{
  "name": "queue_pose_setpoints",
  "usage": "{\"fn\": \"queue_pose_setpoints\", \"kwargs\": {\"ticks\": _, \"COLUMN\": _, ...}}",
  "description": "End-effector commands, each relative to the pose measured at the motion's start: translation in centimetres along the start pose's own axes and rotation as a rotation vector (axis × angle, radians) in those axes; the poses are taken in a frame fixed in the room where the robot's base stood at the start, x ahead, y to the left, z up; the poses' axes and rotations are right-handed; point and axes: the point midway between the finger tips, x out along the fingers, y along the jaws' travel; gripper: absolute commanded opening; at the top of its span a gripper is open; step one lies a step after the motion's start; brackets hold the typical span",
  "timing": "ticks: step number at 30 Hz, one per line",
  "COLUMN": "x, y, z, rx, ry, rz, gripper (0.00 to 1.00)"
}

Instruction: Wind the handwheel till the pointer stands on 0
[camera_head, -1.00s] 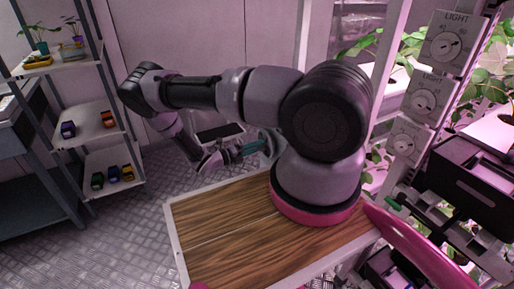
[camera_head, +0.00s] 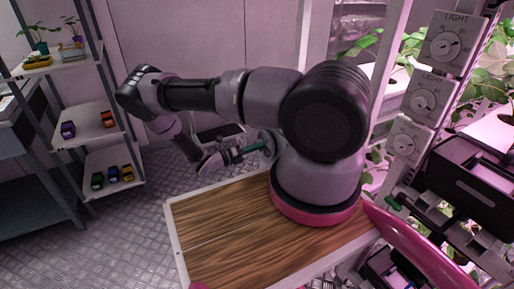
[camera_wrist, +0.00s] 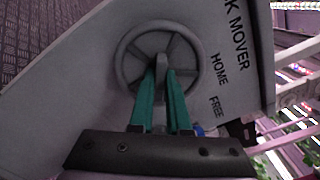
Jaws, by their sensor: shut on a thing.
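The grey spoked handwheel (camera_wrist: 121,52) fills the upper middle of the wrist view, mounted on a pale panel (camera_wrist: 90,60) lettered "K MOVER", "HOME" and "FREE". My gripper (camera_wrist: 161,85) has its two teal fingers closed on the wheel's grey handle (camera_wrist: 161,62). In the head view my gripper (camera_head: 256,147) reaches out beyond my arm, and the wheel (camera_head: 269,138) shows only in part behind my arm. I cannot make out the pointer or a 0 mark in either view. A small blue part (camera_wrist: 199,130) shows beside the right finger.
A wooden-topped surface (camera_head: 225,225) lies in front of my arm. A shelf rack (camera_head: 95,118) with toy cars and plants stands at the left. Dials marked LIGHT (camera_head: 447,42), a rack post and leafy plants stand at the right. Metal floor is open at the left.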

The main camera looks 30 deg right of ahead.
Motion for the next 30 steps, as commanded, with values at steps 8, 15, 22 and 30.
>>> {"fn": "queue_pose_setpoints", "kwargs": {"ticks": 8, "x": -0.11, "y": 0.09, "z": -0.14, "rx": 0.253, "ry": 0.001, "rz": 0.002, "gripper": 0.00}}
{"fn": "queue_pose_setpoints", "kwargs": {"ticks": 15, "x": -0.11, "y": 0.12, "z": -0.13, "rx": 0.482, "ry": 0.001, "rz": 0.003, "gripper": 0.00}}
{"fn": "queue_pose_setpoints", "kwargs": {"ticks": 22, "x": -0.09, "y": 0.13, "z": -0.14, "rx": 0.700, "ry": 0.001, "rz": 0.002, "gripper": 0.00}}
{"fn": "queue_pose_setpoints", "kwargs": {"ticks": 30, "x": -0.14, "y": 0.15, "z": -0.16, "rx": 0.957, "ry": 0.002, "rz": 0.002, "gripper": 0.00}}
